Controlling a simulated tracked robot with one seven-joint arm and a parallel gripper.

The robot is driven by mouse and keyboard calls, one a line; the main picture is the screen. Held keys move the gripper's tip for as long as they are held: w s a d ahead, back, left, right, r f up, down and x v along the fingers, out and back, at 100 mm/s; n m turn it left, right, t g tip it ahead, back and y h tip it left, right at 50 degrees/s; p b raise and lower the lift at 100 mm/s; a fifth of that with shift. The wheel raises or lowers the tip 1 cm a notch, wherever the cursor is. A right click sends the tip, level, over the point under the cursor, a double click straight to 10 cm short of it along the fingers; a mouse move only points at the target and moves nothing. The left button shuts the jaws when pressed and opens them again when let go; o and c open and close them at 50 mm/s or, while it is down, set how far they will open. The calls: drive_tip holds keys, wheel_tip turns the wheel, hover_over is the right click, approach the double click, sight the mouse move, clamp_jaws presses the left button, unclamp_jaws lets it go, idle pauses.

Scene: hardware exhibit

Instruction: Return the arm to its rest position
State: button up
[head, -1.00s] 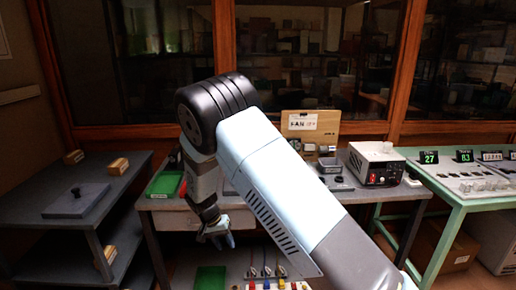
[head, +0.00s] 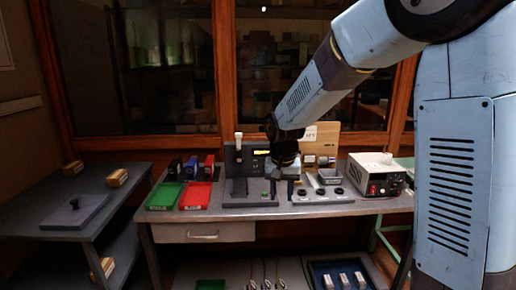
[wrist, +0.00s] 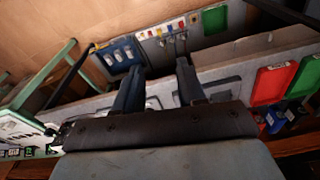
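My arm reaches in from the right of the head view, raised and bent, with its end over the middle of the grey workbench (head: 345,207). My gripper (head: 284,172) points down in front of the upright grey panel at the bench's back. In the wrist view my gripper (wrist: 158,76) shows two dark fingers set apart, with nothing between them. In the head view the fingertips are small and dark, so I cannot tell how far they are above the bench top.
The bench holds a green tray (head: 165,196), a red tray (head: 196,195), a fixture with a white-topped lever (head: 239,150) and a power supply box (head: 376,174). A dark side table (head: 40,229) stands left. A lower shelf carries a blue tray (head: 312,272).

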drive_tip(key=s+d+r+t, duration=0.2)
drive_tip(key=s+d+r, duration=0.8)
drive_tip(key=d, duration=0.1)
drive_tip(key=s+d+r+t, duration=0.1)
drive_tip(key=s+d, duration=0.1)
drive_tip(key=s, duration=0.5)
drive_tip(key=s+d+r+n+t, duration=0.1)
drive_tip(key=s+d, duration=0.2)
drive_tip(key=s, duration=0.4)
drive_tip(key=shift+s+d+r, duration=0.15)
drive_tip(key=shift+d+r, duration=0.2)
drive_tip(key=shift+r, duration=0.05)
clamp_jaws()
